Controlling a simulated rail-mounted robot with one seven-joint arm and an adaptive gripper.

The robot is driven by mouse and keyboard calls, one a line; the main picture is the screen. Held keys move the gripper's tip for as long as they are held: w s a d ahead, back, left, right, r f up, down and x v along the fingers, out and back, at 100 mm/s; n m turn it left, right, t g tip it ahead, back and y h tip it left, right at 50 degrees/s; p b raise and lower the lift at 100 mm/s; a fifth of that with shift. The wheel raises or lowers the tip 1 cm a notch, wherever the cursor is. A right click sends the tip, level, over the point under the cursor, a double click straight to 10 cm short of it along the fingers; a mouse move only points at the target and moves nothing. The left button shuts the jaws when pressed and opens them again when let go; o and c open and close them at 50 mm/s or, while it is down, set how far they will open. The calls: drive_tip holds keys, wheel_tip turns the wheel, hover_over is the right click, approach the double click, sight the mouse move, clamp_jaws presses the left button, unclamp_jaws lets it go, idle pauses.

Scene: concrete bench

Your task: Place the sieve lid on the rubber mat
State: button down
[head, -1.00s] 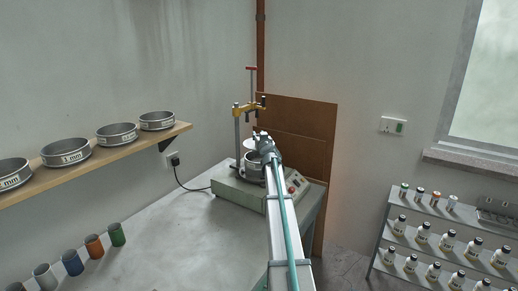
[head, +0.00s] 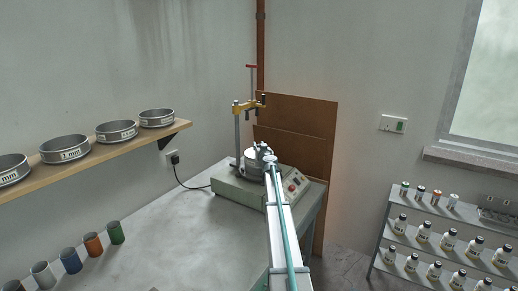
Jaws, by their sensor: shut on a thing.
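My gripper (head: 261,152) is at the sieve shaker (head: 240,191), at the top of the pale round sieve stack (head: 251,165) on it. It is small and partly covered by my own arm. The gripper is shut on what appears to be the sieve lid, at the top of the stack. The lid's outline is not clear, and I cannot tell whether it touches the stack. I cannot make out a rubber mat in this view.
The shaker's post and yellow clamp (head: 246,105) rise close behind the gripper. A wall shelf (head: 100,160) with several sieves is at left. Coloured cups (head: 93,245) stand on the bench (head: 165,235), whose middle is clear. A bottle rack (head: 430,245) stands at right.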

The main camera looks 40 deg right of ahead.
drive_tip(key=shift+f+b, duration=0.15)
drive_tip(key=shift+b, duration=0.2)
drive_tip(key=c, duration=0.9)
unclamp_jaws()
drive_tip(key=shift+r+p, duration=0.2)
drive_tip(key=shift+p, duration=0.45)
drive_tip(key=shift+s+f, duration=0.1)
drive_tip(key=b+v, duration=0.4)
drive_tip(key=v, duration=0.5)
drive_tip(key=shift+s+a+f, duration=0.1)
drive_tip(key=shift+a+f, duration=0.05)
drive_tip(key=shift+o, duration=0.7)
drive_tip(key=shift+s+a, duration=0.3)
drive_tip(key=shift+s, duration=0.3)
